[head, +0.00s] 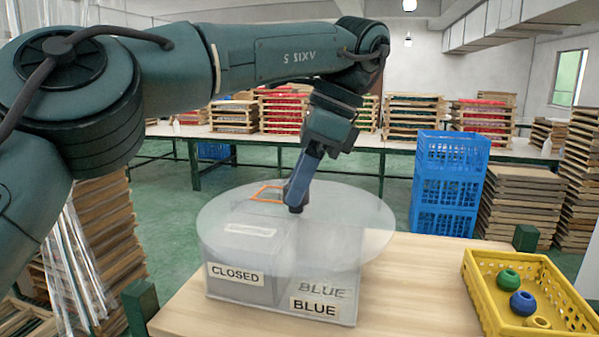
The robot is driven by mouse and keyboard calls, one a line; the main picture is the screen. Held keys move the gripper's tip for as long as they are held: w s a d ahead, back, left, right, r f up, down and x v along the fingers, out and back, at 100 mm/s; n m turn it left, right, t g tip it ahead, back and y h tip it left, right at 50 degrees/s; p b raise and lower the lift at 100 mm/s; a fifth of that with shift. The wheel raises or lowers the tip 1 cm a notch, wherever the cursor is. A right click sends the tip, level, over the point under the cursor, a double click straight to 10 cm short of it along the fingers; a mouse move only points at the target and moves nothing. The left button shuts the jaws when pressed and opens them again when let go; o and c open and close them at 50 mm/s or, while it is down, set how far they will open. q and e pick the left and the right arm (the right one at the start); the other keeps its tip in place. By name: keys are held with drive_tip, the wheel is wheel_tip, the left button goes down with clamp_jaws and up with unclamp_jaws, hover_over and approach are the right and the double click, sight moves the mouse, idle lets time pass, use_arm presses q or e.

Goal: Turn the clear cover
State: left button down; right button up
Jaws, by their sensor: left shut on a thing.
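The clear cover (225,215) is a round, see-through disc lying flat over a grey box (240,292) on the wooden table. The box front carries a "CLOSED" label on the left and a "BLUE" label on the right. An orange outline (266,192) shows at the cover's back part. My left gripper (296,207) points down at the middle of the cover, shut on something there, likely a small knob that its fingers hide. My right gripper is not in view.
The table (410,290) is clear between box and basket. Blue crates (447,190) and stacked wooden frames stand behind the table.

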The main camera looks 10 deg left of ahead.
use_arm(q)
drive_tip(key=shift+r, duration=0.1)
idle(0.4)
drive_tip(key=c, duration=1)
unclamp_jaws()
